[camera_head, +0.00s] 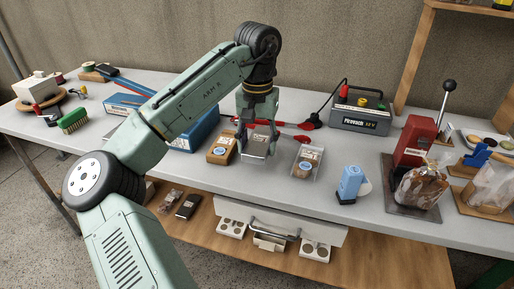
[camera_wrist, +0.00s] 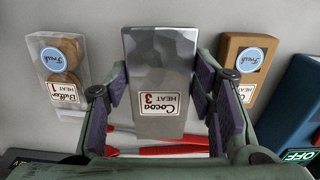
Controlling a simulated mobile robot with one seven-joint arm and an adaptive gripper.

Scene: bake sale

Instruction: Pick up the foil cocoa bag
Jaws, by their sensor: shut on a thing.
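The foil cocoa bag (camera_wrist: 160,65) is a grey, faceted silver packet with a "Cocoa HEAT 3" label, in the middle of the wrist view. In the head view the foil cocoa bag (camera_head: 257,146) is at the centre of the table, below my gripper (camera_head: 259,132). In the wrist view, the purple-padded fingers of my gripper (camera_wrist: 162,112) are on both sides of the bag's label end, shut on it. I cannot tell whether the bag is clear of the table top.
A clear butter biscuit pack (camera_wrist: 62,80) and a brown kraft bag (camera_wrist: 246,70) stand on either side of the foil bag. Red-handled tools (camera_wrist: 165,149) lie close by. A blue box (camera_head: 196,132) and a grey power unit (camera_head: 360,117) are farther off.

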